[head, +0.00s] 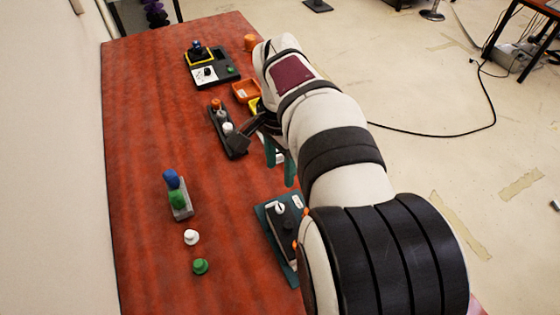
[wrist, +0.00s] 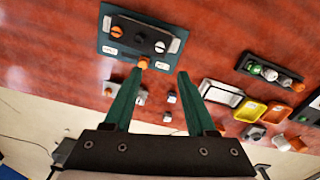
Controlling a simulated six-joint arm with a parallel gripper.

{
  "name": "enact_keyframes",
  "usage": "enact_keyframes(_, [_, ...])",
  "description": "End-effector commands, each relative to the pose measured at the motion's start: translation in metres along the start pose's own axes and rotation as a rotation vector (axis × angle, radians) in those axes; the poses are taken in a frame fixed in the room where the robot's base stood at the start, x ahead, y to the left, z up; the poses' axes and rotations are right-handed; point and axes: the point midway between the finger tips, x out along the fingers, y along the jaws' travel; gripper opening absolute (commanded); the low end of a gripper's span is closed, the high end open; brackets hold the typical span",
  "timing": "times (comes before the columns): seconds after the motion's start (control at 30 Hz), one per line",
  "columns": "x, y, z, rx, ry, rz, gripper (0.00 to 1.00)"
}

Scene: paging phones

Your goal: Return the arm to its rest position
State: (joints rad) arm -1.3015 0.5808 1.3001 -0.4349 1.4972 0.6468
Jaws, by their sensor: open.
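My gripper (head: 280,174) hangs over the right part of the table, with its two green fingers pointing down. In the wrist view my gripper (wrist: 160,72) is open, with nothing held between its fingers. My white and black arm reaches in from the lower right of the head view and hides part of the table's right edge.
The red-brown table (head: 150,130) holds a teal board (head: 265,222) close to my arm, a black peg holder (head: 232,142), an orange tray (head: 245,90) and a grey holder (head: 182,212). A white peg (head: 191,237) and green peg (head: 200,266) stand loose. The middle-left is clear.

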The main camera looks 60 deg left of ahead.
Motion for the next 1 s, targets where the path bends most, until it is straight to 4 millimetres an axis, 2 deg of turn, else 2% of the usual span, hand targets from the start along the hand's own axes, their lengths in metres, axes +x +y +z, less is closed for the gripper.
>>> enact_keyframes(0.13, [-0.01, 0.0, 0.0, 0.001, 0.0, 0.0, 0.56])
enact_keyframes(0.53, [-0.011, 0.001, -0.001, 0.002, 0.0, 0.0, 0.56])
enact_keyframes(0.6, [-0.015, 0.013, -0.01, 0.019, -0.002, -0.002, 0.56])
enact_keyframes(0.67, [-0.024, 0.042, -0.027, 0.059, -0.009, -0.006, 0.56])
enact_keyframes(0.77, [-0.044, 0.131, -0.058, 0.172, -0.028, -0.022, 0.56])
enact_keyframes(0.8, [-0.05, 0.174, -0.063, 0.226, -0.037, -0.032, 0.56])
enact_keyframes(0.83, [-0.054, 0.206, -0.063, 0.267, -0.042, -0.041, 0.56])
enact_keyframes(0.87, [-0.056, 0.238, -0.059, 0.31, -0.047, -0.05, 0.56])
enact_keyframes(0.9, [-0.056, 0.278, -0.048, 0.368, -0.051, -0.064, 0.56])
enact_keyframes(0.97, [-0.052, 0.329, -0.022, 0.455, -0.054, -0.087, 0.56])
enact_keyframes(1.0, [-0.046, 0.355, -0.001, 0.511, -0.055, -0.103, 0.56])
